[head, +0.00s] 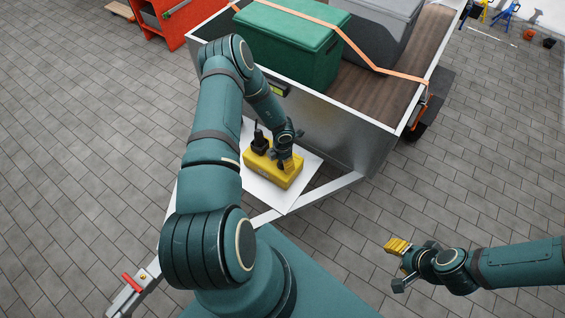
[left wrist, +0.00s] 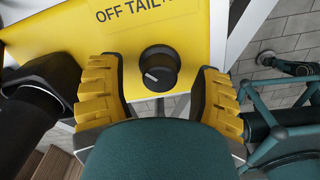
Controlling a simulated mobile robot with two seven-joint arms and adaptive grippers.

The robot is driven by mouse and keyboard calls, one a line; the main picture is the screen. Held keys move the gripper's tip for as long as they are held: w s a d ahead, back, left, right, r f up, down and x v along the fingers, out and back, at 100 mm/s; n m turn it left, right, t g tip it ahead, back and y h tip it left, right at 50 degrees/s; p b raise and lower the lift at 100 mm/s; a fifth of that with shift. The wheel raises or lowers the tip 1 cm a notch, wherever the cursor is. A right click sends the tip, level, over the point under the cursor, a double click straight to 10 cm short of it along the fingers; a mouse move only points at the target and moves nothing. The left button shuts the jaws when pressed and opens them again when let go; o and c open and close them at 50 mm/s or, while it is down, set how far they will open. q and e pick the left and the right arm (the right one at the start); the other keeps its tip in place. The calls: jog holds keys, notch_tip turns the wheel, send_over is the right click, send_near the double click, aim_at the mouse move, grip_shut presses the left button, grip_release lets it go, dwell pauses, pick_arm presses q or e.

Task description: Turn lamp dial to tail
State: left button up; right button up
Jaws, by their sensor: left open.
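The yellow lamp box (head: 270,172) lies on a white board in the head view. In the left wrist view its yellow face (left wrist: 193,40) fills the upper middle, with the printed words "OFF TAIL" and more text cut off at the top edge. The black lamp dial (left wrist: 159,68) has a pale pointer line toward its lower left. My left gripper (left wrist: 163,95) is open, with one yellow finger on each side of the dial and gaps between. It is at the box in the head view (head: 287,163). My right gripper (head: 396,245) is far from the box; its jaw opening is unclear.
The white board (head: 300,183) sits on the trailer's front frame. The trailer (head: 345,140) carries a green chest (head: 285,45) and a grey box behind an orange strap. A black plug or connector (head: 259,143) stands by the box.

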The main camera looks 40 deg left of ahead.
pick_arm(q)
jog(key=shift+f, duration=0.2)
grip_shut()
dwell(0.3)
jog(key=m+p, duration=0.1)
jog(key=m, duration=0.2)
jog(key=shift+m, duration=2.3)
jog(key=shift+s, duration=0.1)
